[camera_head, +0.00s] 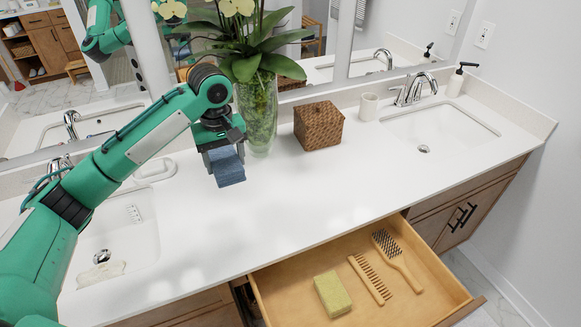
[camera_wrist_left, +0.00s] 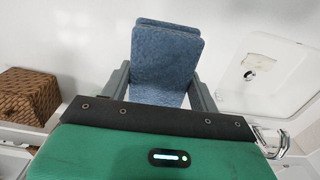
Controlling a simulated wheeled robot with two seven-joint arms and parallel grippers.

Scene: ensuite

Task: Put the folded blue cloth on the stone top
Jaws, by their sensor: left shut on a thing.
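The folded blue cloth (camera_head: 228,169) is held in my left gripper (camera_head: 222,153) over the white stone top (camera_head: 250,215), in front of the glass vase. In the left wrist view the cloth (camera_wrist_left: 165,62) stands out between the two grey fingers of the left gripper (camera_wrist_left: 160,88), which are shut on it. I cannot tell for certain whether its lower edge touches the stone top. My right gripper is in neither view.
A glass vase with a plant (camera_head: 257,110) stands just behind the gripper, and a brown woven box (camera_head: 319,125) to its right. Sinks lie at left (camera_head: 130,235) and right (camera_head: 440,125). An open drawer (camera_head: 290,290) holds a sponge, comb and brush. The middle front is clear.

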